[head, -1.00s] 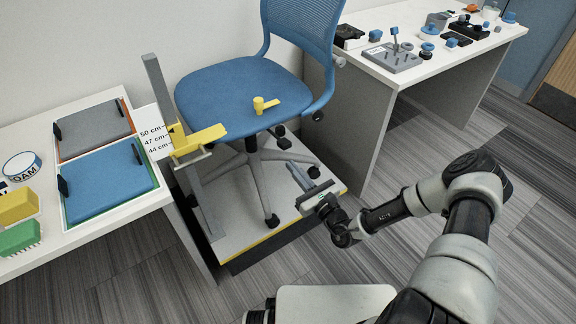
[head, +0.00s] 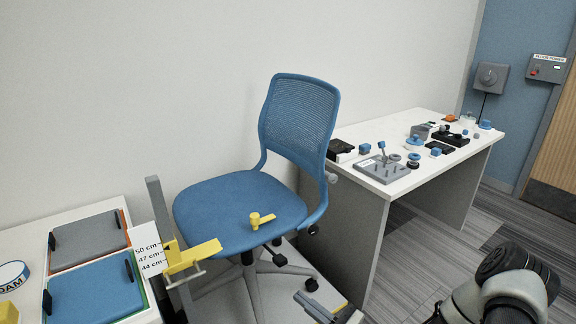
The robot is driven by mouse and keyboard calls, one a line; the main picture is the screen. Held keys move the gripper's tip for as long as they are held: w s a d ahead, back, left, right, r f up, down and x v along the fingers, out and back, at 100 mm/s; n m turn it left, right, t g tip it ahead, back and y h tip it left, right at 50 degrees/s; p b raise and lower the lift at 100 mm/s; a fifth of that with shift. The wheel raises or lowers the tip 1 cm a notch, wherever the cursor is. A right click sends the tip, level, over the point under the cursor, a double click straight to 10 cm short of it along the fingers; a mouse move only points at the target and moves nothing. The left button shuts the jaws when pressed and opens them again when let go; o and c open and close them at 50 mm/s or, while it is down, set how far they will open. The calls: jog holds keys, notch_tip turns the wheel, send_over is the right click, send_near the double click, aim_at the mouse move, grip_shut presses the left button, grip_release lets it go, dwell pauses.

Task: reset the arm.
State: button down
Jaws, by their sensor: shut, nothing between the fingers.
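My gripper (head: 308,302) shows at the bottom edge of the head view, in front of the chair's base. Its fingers are shut with nothing held. They point up and left in the picture, and the wrist behind them is cut off by the frame. Part of my arm (head: 510,285) shows at the bottom right, bent, with a dark joint on top.
A blue chair (head: 235,210) stands on a low platform with a yellow tool (head: 261,220) on its seat. A height gauge (head: 160,225) with a yellow pointer (head: 192,256) is beside it. White tables stand left (head: 20,238) and right (head: 345,178).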

jog(key=s+r+n+g+h, duration=0.7)
jog(key=s+r+n+g, duration=0.85)
jog(key=r+n, duration=0.45)
jog(key=s+d+r+n+t+h, duration=0.25)
jog(key=d+r+t+h, duration=0.2)
jog(key=r, duration=0.25)
jog(key=s+d+r+n+t+h, duration=0.2)
jog(key=s+d+r+t+h, duration=0.15)
jog(key=d+r, duration=0.2)
notch_tip(320, 180, up, 18)
jog(key=y+p, duration=0.1)
jog(key=p, duration=1.6)
jog(key=shift+w+a+r+p, duration=0.15)
jog(key=shift+w+a+p, duration=0.15)
jog(key=shift+w+a, duration=0.1)
